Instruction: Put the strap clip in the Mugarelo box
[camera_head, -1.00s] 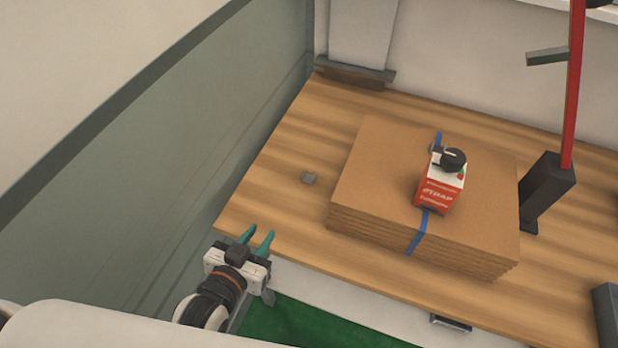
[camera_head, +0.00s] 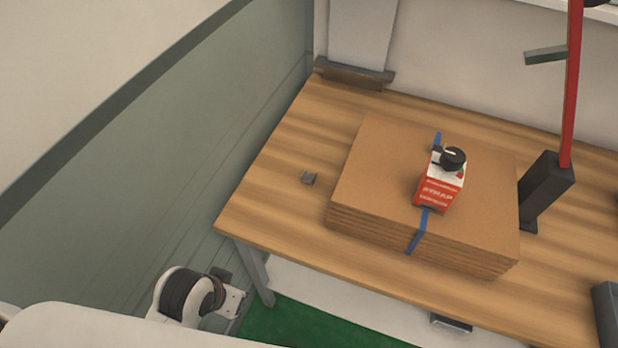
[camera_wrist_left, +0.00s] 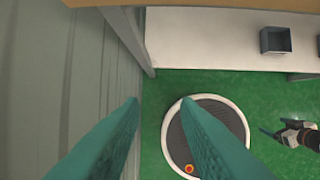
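I cannot read a Mugarelo label on any box.
A cardboard stack (camera_head: 350,185) with a blue strap carries a red and white strap box (camera_head: 438,190). A black post holder (camera_head: 545,190) stands right of it. An open grey box (camera_wrist_left: 276,41) sits on the white surface under the table. A green-grey wall borders the left.

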